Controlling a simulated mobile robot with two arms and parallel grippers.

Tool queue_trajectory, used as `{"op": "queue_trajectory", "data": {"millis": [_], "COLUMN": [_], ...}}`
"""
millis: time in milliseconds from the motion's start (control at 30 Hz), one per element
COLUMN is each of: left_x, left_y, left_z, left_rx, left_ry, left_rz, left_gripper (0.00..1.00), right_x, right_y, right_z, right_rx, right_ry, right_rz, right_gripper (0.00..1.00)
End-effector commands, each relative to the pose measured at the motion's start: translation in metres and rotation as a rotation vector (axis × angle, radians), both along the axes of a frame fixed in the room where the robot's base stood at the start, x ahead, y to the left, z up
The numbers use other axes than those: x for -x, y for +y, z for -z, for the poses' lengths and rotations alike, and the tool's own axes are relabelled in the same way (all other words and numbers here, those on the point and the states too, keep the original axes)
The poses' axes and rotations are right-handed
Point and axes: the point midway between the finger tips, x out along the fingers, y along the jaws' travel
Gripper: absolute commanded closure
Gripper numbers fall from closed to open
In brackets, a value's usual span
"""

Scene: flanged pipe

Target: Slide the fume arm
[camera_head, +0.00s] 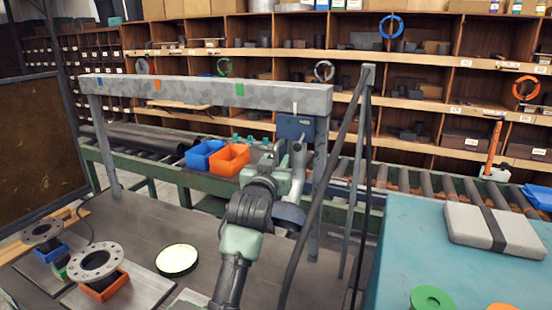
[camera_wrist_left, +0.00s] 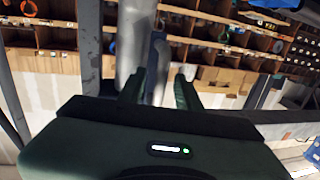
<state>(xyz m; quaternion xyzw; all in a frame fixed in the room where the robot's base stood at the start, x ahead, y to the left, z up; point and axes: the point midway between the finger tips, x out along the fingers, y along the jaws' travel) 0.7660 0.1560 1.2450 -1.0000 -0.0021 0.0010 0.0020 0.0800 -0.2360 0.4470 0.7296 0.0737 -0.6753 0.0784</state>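A grey beam (camera_head: 200,90) with orange, green and blue marks spans two posts over the bench. A blue carriage (camera_head: 295,127) hangs near its right end, with a grey fume arm, partly hidden by my arm, and a blue-grey hood (camera_head: 289,216) below. My left gripper (camera_head: 297,155) is raised in front of these parts, just under the carriage. In the left wrist view its two dark green fingers (camera_wrist_left: 160,92) stand apart, with a blue-grey bar (camera_wrist_left: 157,60) showing between them. I cannot tell whether they touch it. My right gripper is not in view.
Flanged pipe pieces (camera_head: 95,262) and a round pale disc (camera_head: 177,260) are on the bench at left. Blue and orange bins (camera_head: 229,160) stand behind the beam. Dark slanting poles (camera_head: 335,180) stand close right of my arm. A teal table (camera_head: 410,250) is at right.

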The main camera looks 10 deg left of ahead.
Motion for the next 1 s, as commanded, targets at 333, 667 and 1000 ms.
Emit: {"op": "queue_trajectory", "data": {"millis": [333,667,1000], "left_x": [-0.003,-0.002,-0.002], "left_y": [0.000,0.000,0.000], "left_z": [0.000,0.000,0.000], "left_rx": [0.000,0.000,0.000], "left_ry": [0.000,0.000,0.000], "left_rz": [-0.001,0.000,0.000], "left_gripper": [0.77,1.00,1.00], "right_x": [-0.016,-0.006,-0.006], "right_y": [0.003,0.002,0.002], "right_z": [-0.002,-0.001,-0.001], "right_rx": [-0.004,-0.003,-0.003], "right_ry": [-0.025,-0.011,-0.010], "right_rz": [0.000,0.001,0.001], "right_gripper": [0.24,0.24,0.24]}}
